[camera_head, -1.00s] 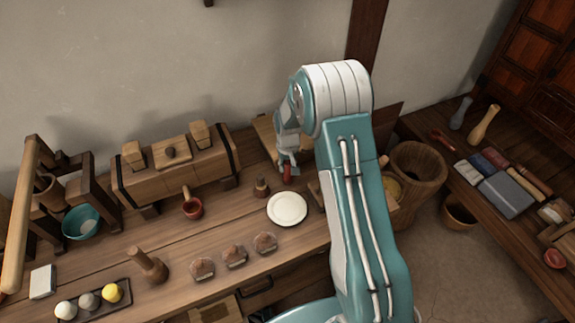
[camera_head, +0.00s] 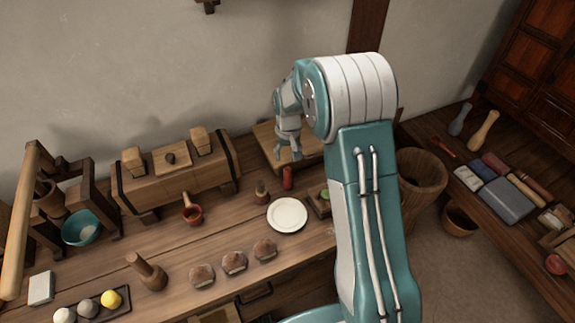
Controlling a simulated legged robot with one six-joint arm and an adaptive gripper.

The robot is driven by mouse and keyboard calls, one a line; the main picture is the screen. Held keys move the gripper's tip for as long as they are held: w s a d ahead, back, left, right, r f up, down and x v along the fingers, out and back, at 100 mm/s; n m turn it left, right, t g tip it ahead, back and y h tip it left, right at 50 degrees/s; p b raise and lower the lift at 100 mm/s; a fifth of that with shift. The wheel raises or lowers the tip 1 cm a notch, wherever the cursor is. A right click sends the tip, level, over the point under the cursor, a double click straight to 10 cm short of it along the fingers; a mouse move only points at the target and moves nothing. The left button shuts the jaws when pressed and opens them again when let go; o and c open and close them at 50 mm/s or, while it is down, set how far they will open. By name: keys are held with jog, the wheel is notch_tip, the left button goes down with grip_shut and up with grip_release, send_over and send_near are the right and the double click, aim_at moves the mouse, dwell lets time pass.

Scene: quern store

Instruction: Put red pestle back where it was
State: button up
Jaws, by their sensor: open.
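The red pestle (camera_head: 287,178), a small red cylinder, stands upright on the wooden table just behind the white plate (camera_head: 287,215). My gripper (camera_head: 287,156) is open and empty, a little behind and above the pestle and apart from it. It appears in front of a wooden board or tray (camera_head: 264,131) at the back of the table.
A small wooden pestle (camera_head: 261,194) stands left of the red one. A small tray with a green item (camera_head: 325,193) is right of the plate. Several round pieces lie in front.

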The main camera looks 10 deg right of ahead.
jog(key=s+r+t, duration=0.1)
jog(key=s+r, duration=0.6)
jog(key=r, duration=0.3)
jog(key=s+r+t, duration=0.2)
jog(key=s+r, duration=0.4)
jog(key=r, duration=0.4)
jog(key=s+r+t, duration=0.1)
jog(key=s+r, duration=0.1)
jog(key=s, duration=0.7)
jog(key=s+r+t, duration=0.1)
jog(key=s, duration=0.8)
jog(key=shift+r, duration=0.35)
